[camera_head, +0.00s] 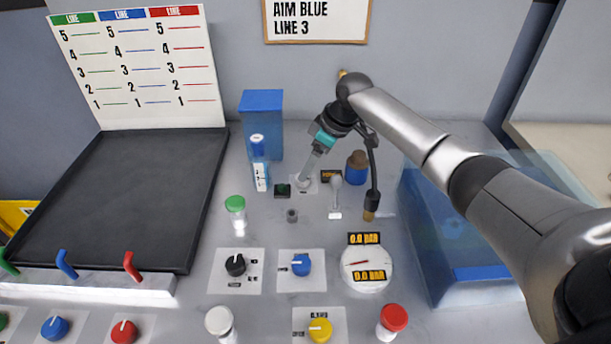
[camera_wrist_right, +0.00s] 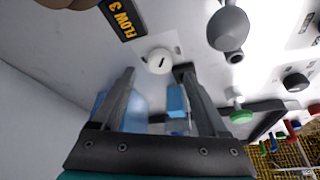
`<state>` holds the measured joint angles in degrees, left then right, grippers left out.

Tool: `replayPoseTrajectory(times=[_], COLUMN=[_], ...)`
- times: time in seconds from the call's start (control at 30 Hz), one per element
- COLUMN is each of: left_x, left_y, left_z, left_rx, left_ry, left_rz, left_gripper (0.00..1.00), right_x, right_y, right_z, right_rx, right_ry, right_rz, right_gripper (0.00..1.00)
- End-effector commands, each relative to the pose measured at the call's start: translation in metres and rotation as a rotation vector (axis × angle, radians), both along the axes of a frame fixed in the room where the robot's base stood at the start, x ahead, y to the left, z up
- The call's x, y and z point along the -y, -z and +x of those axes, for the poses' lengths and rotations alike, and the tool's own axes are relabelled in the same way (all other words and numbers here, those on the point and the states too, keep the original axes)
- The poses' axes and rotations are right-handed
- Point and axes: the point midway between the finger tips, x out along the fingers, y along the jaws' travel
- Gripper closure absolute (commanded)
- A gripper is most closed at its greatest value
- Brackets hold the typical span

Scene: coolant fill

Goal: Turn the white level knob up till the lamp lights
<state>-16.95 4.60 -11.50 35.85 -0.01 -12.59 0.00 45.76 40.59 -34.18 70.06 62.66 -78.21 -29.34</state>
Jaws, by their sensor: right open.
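The white level knob (camera_head: 303,184) is a small round knob on the panel, with a dark mark on its face in the wrist view (camera_wrist_right: 160,61). My right gripper (camera_head: 306,175) reaches down over it from the upper right. In the wrist view its two fingers (camera_wrist_right: 157,72) are apart, with the knob just beyond and between their tips; contact cannot be told. A small black square with a dim green spot (camera_head: 282,190) is left of the knob; I cannot tell whether it is the lamp, and no bright light shows. My left gripper is not in view.
A dark label reading FLOW 3 (camera_wrist_right: 124,17) is beside the knob. A grey lever (camera_head: 336,192), brown-topped bottle (camera_head: 357,168), blue-capped tube (camera_head: 258,165) and blue container (camera_head: 262,110) stand close by. A sign (camera_head: 317,20) reads AIM BLUE LINE 3. A gauge (camera_head: 366,267) shows 0.0 BAR.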

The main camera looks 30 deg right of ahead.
Motion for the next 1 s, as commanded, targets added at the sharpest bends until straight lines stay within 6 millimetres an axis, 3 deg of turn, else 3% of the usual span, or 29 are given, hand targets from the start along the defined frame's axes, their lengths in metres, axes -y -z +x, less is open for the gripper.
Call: replayPoseTrajectory(times=[0.2,0.67,1.0], left_x=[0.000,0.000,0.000], left_y=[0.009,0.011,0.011], left_z=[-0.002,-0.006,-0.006], left_rx=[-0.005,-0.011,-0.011], left_ry=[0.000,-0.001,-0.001], left_rz=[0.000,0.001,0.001], left_gripper=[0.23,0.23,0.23], right_x=[-0.008,-0.010,-0.010], right_y=[0.030,0.038,0.038], right_z=[0.010,0.013,0.012], right_rx=[0.001,0.001,0.001], right_ry=[0.001,0.000,0.000], right_rz=[0.001,0.000,0.001], right_gripper=[0.23,0.25,0.63])
